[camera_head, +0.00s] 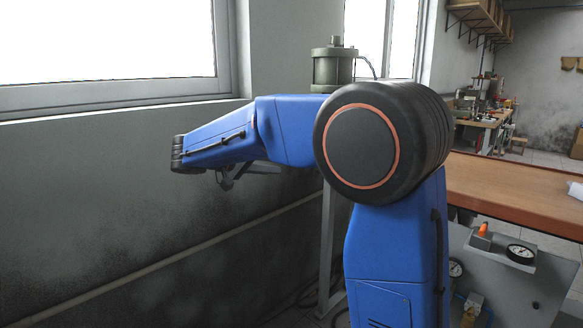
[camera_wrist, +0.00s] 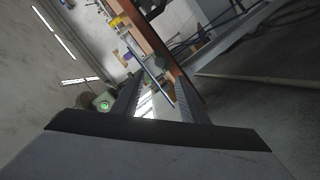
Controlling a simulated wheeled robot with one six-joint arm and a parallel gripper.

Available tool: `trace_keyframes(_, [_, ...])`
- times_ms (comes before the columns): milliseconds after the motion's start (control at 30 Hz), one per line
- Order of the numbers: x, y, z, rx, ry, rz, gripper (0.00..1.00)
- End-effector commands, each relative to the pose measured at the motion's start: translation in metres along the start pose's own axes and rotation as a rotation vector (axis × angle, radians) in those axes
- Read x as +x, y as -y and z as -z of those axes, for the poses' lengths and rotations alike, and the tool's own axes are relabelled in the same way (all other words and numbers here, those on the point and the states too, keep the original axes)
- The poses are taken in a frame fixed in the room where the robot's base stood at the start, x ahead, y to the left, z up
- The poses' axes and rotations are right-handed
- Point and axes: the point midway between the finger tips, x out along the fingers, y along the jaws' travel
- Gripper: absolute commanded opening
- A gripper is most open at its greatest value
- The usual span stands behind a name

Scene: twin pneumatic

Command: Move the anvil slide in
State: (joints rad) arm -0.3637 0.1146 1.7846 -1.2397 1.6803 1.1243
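I cannot pick out the anvil slide in either view. A green-grey cylinder (camera_head: 333,68) with a dark top fitting stands behind my arm by the window; my arm hides what lies beneath it. In the wrist view my gripper (camera_wrist: 158,78) has its two fingers apart, with nothing seen between them up close. A thin rod (camera_wrist: 152,80) and a brown beam-like edge (camera_wrist: 160,45) show beyond the fingers. In the head view my arm reaches left, and grey parts show below its forearm, but the fingers are not clear.
A grey wall with a pipe (camera_head: 200,242) runs along the left. A round green light or button (camera_wrist: 104,104) shows left of the fingers.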

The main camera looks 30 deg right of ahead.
Motion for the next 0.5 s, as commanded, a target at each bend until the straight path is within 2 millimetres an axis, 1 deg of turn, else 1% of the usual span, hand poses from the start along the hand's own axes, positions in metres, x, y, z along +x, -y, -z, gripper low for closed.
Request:
trace_keyframes(33, [-0.01, 0.001, 0.0, -0.001, -0.002, 0.002, 0.4])
trace_keyframes(100, [-0.022, 0.001, 0.001, 0.0, -0.003, 0.002, 0.4])
trace_keyframes(200, [-0.035, 0.001, 0.001, 0.0, -0.003, 0.001, 0.4])
trace_keyframes(333, [-0.045, 0.001, 0.001, 0.0, -0.002, 0.001, 0.4])
trace_keyframes(500, [-0.05, 0.0, 0.0, 0.001, -0.001, 0.0, 0.4])
